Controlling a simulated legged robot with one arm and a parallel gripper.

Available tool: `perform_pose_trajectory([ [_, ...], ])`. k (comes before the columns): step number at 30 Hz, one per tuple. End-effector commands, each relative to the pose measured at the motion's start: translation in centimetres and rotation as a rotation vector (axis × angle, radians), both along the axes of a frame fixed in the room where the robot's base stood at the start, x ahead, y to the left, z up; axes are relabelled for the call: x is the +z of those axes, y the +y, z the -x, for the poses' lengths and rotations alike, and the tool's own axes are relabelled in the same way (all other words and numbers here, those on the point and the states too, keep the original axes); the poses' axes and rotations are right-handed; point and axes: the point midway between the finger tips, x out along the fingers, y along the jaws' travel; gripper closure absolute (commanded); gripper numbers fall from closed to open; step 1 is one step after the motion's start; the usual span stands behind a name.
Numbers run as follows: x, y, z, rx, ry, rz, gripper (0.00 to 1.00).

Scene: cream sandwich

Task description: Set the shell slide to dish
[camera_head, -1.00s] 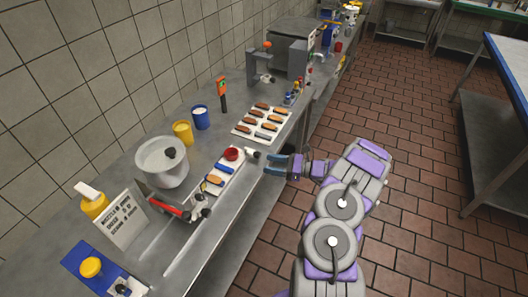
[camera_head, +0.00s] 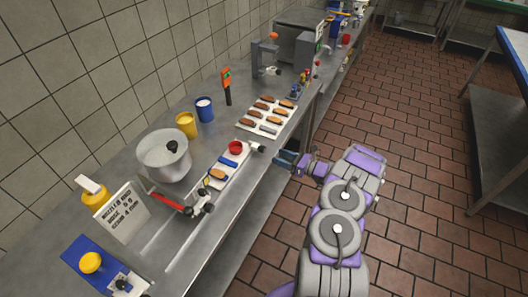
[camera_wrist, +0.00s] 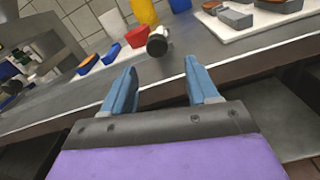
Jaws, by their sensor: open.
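A pale strip (camera_head: 240,171) lies along the front of the steel counter. On it are a red dish (camera_head: 235,147), a blue block (camera_head: 228,161) and a brown shell-like piece (camera_head: 217,174). A black-and-white knob (camera_head: 257,146) is at the strip's far end; I take this strip for the shell slide but cannot confirm it. My gripper (camera_head: 279,157) is open and empty, just off the counter's front edge, right of that knob and apart from it. In the wrist view the knob (camera_wrist: 157,42) shows beyond and between the fingers (camera_wrist: 160,66), with the red dish (camera_wrist: 136,37) to its left.
A white tray (camera_head: 249,123) of brown shells lies farther along. A metal pot (camera_head: 163,160), yellow cup (camera_head: 186,125) and blue cup (camera_head: 204,109) stand behind. A red-handled device (camera_head: 165,201) and printed sign (camera_head: 122,214) are nearer. The floor right of the counter is open.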

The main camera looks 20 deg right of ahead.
Motion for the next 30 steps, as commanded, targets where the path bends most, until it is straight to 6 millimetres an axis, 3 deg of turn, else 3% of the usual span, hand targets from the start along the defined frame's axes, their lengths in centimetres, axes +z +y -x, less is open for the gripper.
perform_pose_trajectory([
  [6,0.1,2.9,-3.4,0.005,-0.004,0.002,0.41],
  [13,0.1,4.7,-5.8,0.004,-0.002,0.002,0.41],
  [26,0.1,5.1,-6.5,0.001,-0.002,0.000,0.41],
  [30,0.1,5.1,-6.5,0.001,-0.002,0.000,0.53],
])
